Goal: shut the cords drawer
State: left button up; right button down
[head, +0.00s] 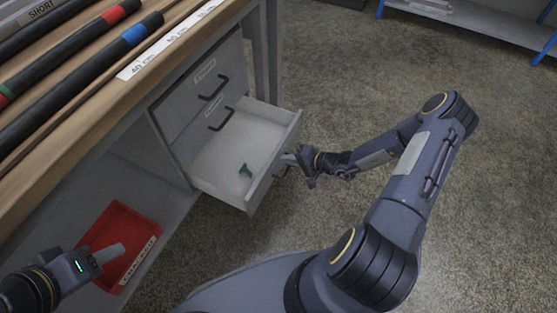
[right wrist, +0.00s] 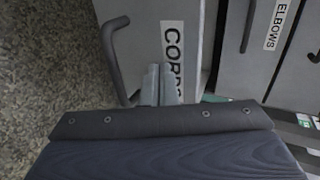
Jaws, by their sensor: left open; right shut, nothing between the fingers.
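The cords drawer (head: 218,158) stands pulled out from the cabinet under the workbench, with a small green part (head: 244,170) inside. My left gripper (head: 112,253) is open, away from the drawer at lower left.
Two shut drawers with dark handles (head: 214,90) are above the open one; one label reads ELBOWS (right wrist: 273,25). A red bin (head: 141,222) sits on the low shelf near my left gripper. Hoses (head: 75,75) lie on the bench top. Floor to the right is clear.

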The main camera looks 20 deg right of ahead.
jog(key=shift+w+a+f+b, duration=0.1)
jog(key=shift+w+a+b, duration=0.55)
jog(key=shift+w+a, duration=0.95)
jog(key=shift+w+a+r+b, duration=0.1)
jog(key=shift+w+a+b, duration=0.6)
jog(key=shift+w+a, duration=0.9)
jog(key=shift+w+a+f+b, duration=0.1)
jog(key=shift+w+a+b, duration=0.55)
jog(key=shift+w+a, duration=0.95)
jog(key=w+a+b, duration=0.1)
jog(key=w, duration=0.1)
jog(key=w+a+b, duration=0.1)
jog(key=w+a, duration=0.1)
jog(key=w, duration=0.1)
jog(key=w+a+b, duration=0.2)
jog(key=shift+w+a, duration=0.1)
jog(key=shift+w, duration=0.35)
jog(key=shift+s+d, duration=1.65)
jog(key=shift+s, duration=0.3)
jog(key=shift+s+d, duration=1.6)
jog(key=shift+s, duration=0.3)
